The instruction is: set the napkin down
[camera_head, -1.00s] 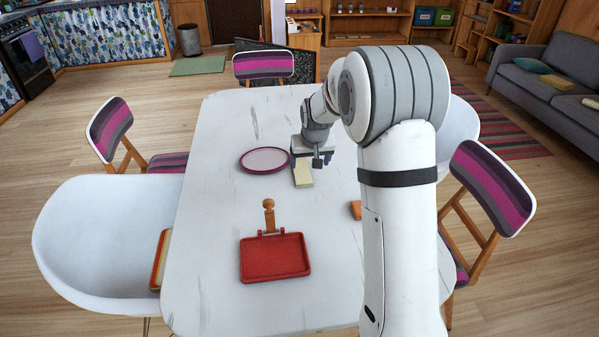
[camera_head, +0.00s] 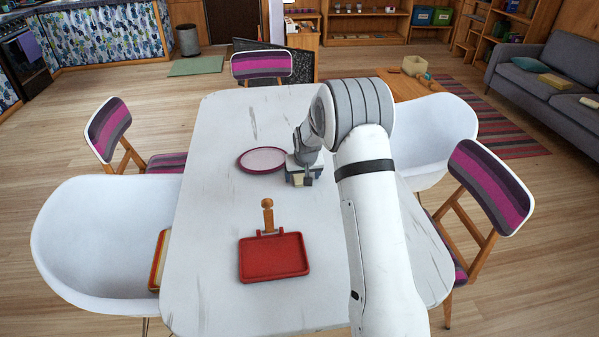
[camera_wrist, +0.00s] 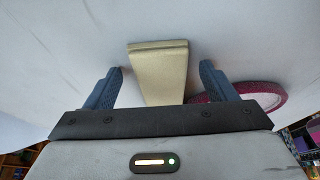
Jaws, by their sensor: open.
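The napkin (camera_wrist: 158,72) is a pale beige folded block lying on the white table (camera_head: 215,220). In the wrist view it sits between the two blue fingers of my gripper (camera_wrist: 161,76), with a gap on each side. In the head view my gripper (camera_head: 300,179) is low over the table and hides most of the napkin. My gripper is open. Whether the napkin's near end touches the gripper is hidden.
A pink-rimmed plate (camera_head: 263,159) lies just left of my gripper; its rim (camera_wrist: 262,90) shows behind the right finger in the wrist view. Chairs surround the table.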

